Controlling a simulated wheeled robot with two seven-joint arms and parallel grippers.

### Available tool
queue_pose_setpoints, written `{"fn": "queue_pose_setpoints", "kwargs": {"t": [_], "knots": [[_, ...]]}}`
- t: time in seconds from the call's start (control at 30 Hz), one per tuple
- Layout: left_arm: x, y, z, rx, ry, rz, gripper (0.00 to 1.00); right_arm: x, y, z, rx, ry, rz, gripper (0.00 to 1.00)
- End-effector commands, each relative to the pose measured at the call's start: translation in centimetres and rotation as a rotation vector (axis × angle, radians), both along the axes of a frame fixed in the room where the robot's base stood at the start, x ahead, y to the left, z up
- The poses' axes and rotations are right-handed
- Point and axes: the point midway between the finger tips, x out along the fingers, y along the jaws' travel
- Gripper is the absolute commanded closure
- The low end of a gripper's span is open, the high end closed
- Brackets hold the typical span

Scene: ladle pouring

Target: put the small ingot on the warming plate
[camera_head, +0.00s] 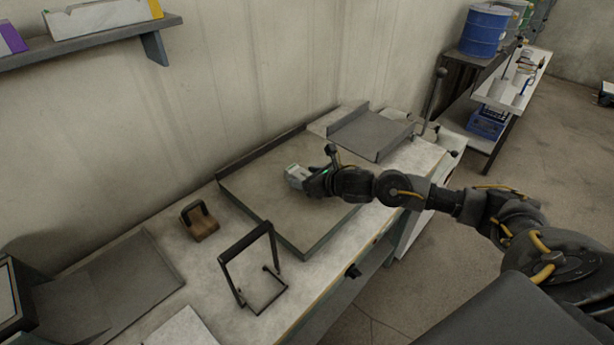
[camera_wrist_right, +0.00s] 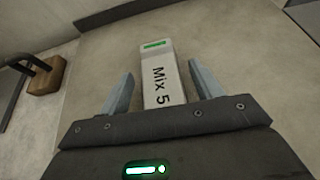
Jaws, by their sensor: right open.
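A small pale block marked "Mix 5" (camera_wrist_right: 158,75), with a green strip at its far end, looks like the small ingot. It lies on a large rimmed grey-brown tray (camera_head: 250,190) on the bench. My right gripper (camera_wrist_right: 161,82) is open, with one finger on each side of the block and a gap at both sides. In the head view the right gripper (camera_head: 303,178) is low over the tray, at the pale block (camera_head: 293,174). A flat grey plate with a raised edge (camera_head: 370,135) lies farther right; I cannot tell which surface is the warming plate. My left gripper is not in view.
A wooden block with a dark handle (camera_head: 200,222) and a black wire stand (camera_head: 250,268) are left of the tray. A grey sheet (camera_head: 110,290) lies at the lower left. A wall shelf (camera_head: 90,45) hangs above. A lever (camera_head: 433,98) stands past the grey plate.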

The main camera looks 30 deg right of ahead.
Motion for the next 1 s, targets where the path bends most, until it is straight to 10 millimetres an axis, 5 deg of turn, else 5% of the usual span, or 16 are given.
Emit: {"fn": "queue_pose_setpoints", "kwargs": {"t": [0.23, 0.7, 1.0], "knots": [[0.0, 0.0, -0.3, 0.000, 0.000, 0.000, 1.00, -1.4, -0.5, 0.7, -0.001, -0.001, 0.000, 0.35], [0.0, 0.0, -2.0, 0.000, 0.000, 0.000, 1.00, -9.1, -2.9, 4.5, -0.004, 0.000, 0.000, 0.35], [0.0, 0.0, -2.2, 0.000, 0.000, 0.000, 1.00, -10.4, -3.2, 5.3, 0.000, 0.001, 0.000, 0.35]]}}
